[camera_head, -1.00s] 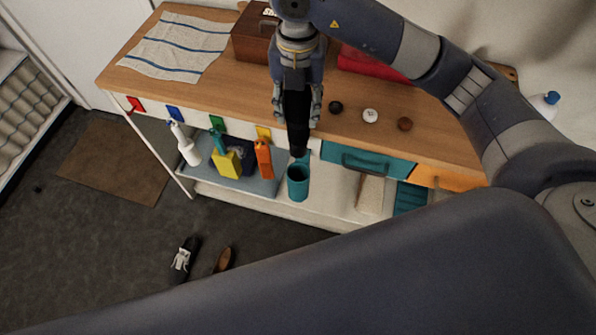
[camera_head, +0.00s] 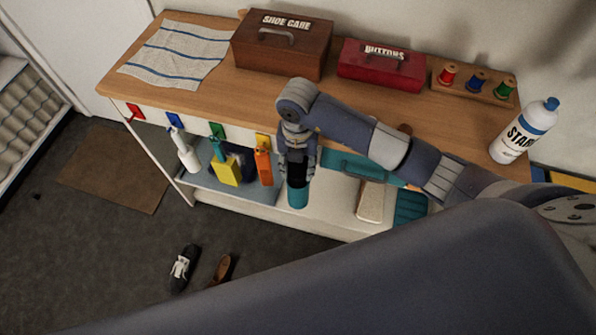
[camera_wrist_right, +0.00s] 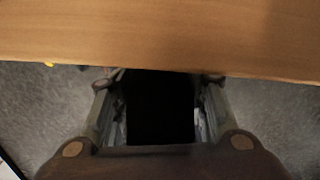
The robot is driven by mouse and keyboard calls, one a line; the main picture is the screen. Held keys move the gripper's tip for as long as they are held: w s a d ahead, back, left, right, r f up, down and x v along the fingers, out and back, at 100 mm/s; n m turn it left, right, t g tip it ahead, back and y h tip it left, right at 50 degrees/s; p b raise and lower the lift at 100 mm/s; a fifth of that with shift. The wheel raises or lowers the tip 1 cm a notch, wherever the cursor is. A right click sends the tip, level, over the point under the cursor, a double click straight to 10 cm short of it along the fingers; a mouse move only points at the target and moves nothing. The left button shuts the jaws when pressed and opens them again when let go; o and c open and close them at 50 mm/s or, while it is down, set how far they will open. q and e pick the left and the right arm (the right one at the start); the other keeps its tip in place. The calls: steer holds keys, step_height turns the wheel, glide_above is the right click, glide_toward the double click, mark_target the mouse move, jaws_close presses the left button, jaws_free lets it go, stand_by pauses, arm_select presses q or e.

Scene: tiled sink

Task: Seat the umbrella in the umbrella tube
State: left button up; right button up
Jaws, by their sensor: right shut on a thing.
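The black umbrella (camera_head: 297,176) is held upright in my right gripper (camera_head: 297,170), below the front edge of the worktop. Its lower end is at the mouth of the teal umbrella tube (camera_head: 298,197) and appears to be inside it; how deep it goes is hidden. In the right wrist view the dark umbrella (camera_wrist_right: 160,108) fills the space between the fingers of my right gripper (camera_wrist_right: 160,85). My left gripper is not in view.
The wooden worktop (camera_head: 220,93) is close behind the gripper. A shoe care box (camera_head: 280,55), buttons box (camera_head: 381,72) and starch bottle (camera_head: 522,133) stand on top. Shoes (camera_head: 184,268) lie on the floor.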

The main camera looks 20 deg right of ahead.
step_height(320, 180, down, 4)
stand_by(0.4)
steer(key=shift+f, duration=0.2)
steer(key=o, duration=1.3)
